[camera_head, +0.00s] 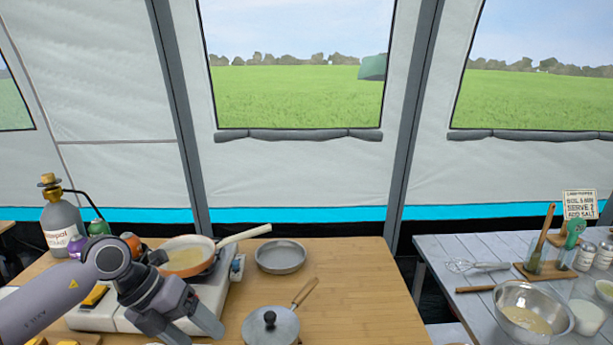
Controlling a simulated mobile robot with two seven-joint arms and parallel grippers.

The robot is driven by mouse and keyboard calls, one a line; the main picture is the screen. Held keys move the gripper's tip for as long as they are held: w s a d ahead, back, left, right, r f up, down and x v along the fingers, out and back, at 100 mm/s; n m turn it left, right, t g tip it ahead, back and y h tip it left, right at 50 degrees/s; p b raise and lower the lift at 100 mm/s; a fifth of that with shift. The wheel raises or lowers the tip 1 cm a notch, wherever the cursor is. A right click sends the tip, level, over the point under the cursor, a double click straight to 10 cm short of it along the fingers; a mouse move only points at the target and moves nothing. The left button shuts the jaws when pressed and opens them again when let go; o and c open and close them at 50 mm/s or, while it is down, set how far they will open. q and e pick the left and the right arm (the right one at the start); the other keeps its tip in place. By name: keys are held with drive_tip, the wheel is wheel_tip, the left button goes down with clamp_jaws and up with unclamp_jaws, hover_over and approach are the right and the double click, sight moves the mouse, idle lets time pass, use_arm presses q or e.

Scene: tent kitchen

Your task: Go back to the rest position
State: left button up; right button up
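My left arm comes in from the left, and its gripper (200,331) hangs low over the front of the white stove, at the bottom edge of the view. Its two fingers point down and to the right and look apart, with nothing seen between them. My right gripper is not in view. An orange-rimmed frying pan (186,258) with a pale handle sits on the stove (218,290), behind my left gripper. Part of the stove is hidden by my arm.
A grey plate (281,256) and a lidded pan (271,327) stand on the wooden table (355,290), right of the stove. A gas bottle (60,222) stands at the back left. The grey table (440,262) at right holds a metal bowl (507,304) and a whisk (466,266).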

use_arm(q)
drive_tip(key=s+d+r+n+t+h, duration=0.1)
drive_tip(key=d+r+n+t+h, duration=0.15)
drive_tip(key=d+r+h, duration=0.45)
drive_tip(key=s+d+r+n+t+h, duration=0.25)
drive_tip(key=d+t+h, duration=0.2)
drive_tip(key=d, duration=0.35)
drive_tip(key=w+a+n+t+y, duration=0.3)
drive_tip(key=a+n+t+y, duration=0.7)
drive_tip(key=n, duration=0.7)
drive_tip(key=s+a+f+n+g+y, duration=0.2)
drive_tip(key=s+a+f+n+y, duration=0.2)
drive_tip(key=f+n+y, duration=0.4)
drive_tip(key=s+a+f+n+g, duration=0.1)
drive_tip(key=s+f+n+g, duration=0.1)
drive_tip(key=s+f+g, duration=0.55)
drive_tip(key=s+a+f+n+g, duration=0.1)
drive_tip(key=s+f+g, duration=0.55)
drive_tip(key=s, duration=0.65)
drive_tip(key=w+d+f+t+h, duration=0.2)
drive_tip(key=w+f+t, duration=0.3)
drive_tip(key=f+t, duration=0.3)
drive_tip(key=shift+w+d+f+p, duration=0.3)
drive_tip(key=shift+d+f+p, duration=0.15)
drive_tip(key=shift+d+f, duration=0.25)
drive_tip(key=shift+h, duration=0.25)
